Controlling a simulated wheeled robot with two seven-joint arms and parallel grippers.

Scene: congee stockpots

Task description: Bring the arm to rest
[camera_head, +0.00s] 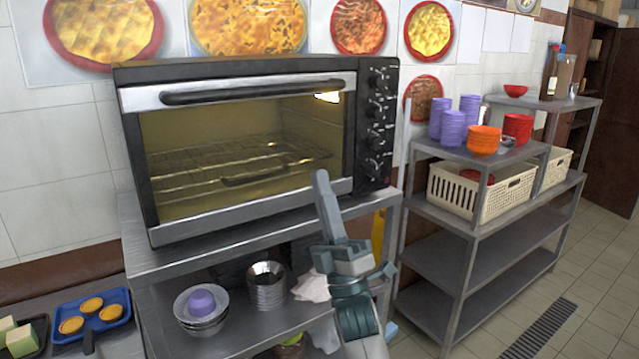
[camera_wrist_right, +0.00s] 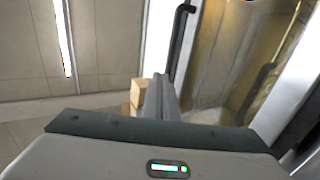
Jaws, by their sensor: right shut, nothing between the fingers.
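My right gripper (camera_head: 322,182) is in front of the right part of the toaster oven (camera_head: 225,212) in the head view. Its fingers point up and are shut together, with nothing between them. In the right wrist view the shut fingers (camera_wrist_right: 160,95) show beyond the gripper body, with the oven's glass door (camera_wrist_right: 225,60) to the right. The oven door is closed, and a light glows inside over an empty rack. I cannot tell whether the gripper touches the oven. My left gripper is not in view.
The oven stands on a metal shelf (camera_head: 130,262) with bowls (camera_head: 200,312) below. A blue tray (camera_head: 92,318) with tarts lies at lower left. A metal rack (camera_head: 440,262) with cups, bowls and cream baskets (camera_head: 480,195) stands at right. The tiled floor (camera_head: 600,290) is clear at far right.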

